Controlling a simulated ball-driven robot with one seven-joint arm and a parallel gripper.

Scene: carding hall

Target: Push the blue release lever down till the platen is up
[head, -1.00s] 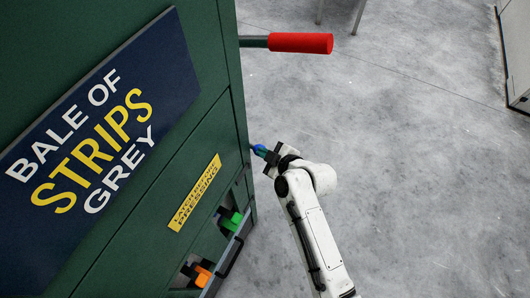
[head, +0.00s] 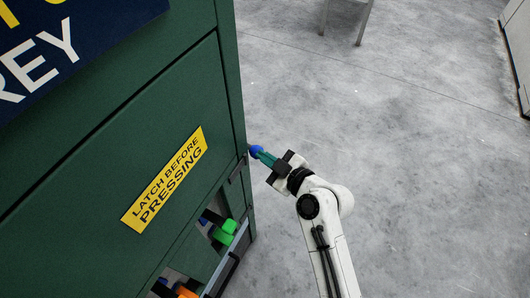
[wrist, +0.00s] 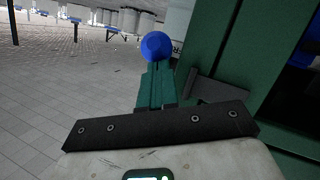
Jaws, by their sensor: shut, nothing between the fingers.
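The blue release lever shows as a round blue knob (head: 255,151) at the right side edge of the green press (head: 110,140). In the wrist view the knob (wrist: 156,46) sits right at the tips of my teal fingers; its shaft is hidden. My gripper (head: 264,156) is shut and empty, with its fingertips at the knob from the right. I cannot tell whether they touch it or only overlap it in view. I cannot make out the platen in these frames.
A yellow "LATCH BEFORE PRESSING" label (head: 165,180) is on the press front. Below it are a green block (head: 225,232) and an orange block (head: 185,291) in an opening. Grey floor (head: 420,150) to the right is clear, with stand legs (head: 343,17) at the back.

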